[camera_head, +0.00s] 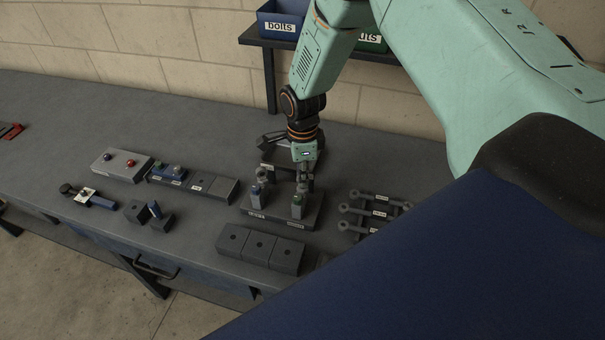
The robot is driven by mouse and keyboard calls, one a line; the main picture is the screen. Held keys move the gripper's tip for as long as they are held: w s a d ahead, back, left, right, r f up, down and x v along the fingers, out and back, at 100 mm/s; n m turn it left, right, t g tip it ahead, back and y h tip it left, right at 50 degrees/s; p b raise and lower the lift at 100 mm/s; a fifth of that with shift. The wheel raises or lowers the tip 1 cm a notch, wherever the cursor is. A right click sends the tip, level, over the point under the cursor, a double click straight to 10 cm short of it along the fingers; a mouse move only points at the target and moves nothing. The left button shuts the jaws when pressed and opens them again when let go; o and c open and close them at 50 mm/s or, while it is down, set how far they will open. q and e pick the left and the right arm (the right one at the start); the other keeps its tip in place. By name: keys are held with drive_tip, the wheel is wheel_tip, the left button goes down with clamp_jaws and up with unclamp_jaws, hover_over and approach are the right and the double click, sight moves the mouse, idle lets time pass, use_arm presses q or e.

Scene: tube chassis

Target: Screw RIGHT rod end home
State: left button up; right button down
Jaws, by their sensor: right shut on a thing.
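My right gripper (304,180) comes down from above, shut on what looks like the rod end over the green-marked post (298,206). The jaws cover most of that rod end, so its seating cannot be seen. The post stands upright at the right of a dark labelled fixture block (272,220). A blue-marked post (257,198) stands at the left of the same block, with a grey rod end (262,175) at its top. My left gripper is not in view.
Several labelled rods (362,211) lie right of the fixture. A dark three-part block (260,249) sits in front. A light tray (118,164), a long dark block (208,186) and a blue-handled tool (98,200) lie left. A bolts bin (281,27) stands on the rear shelf.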

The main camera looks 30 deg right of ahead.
drive_tip(key=shift+s+f, duration=0.1)
drive_tip(key=m, duration=0.5)
idle(0.4)
drive_tip(key=m, duration=0.5)
drive_tip(key=c, duration=1.3)
unclamp_jaws()
drive_tip(key=shift+c, duration=0.2)
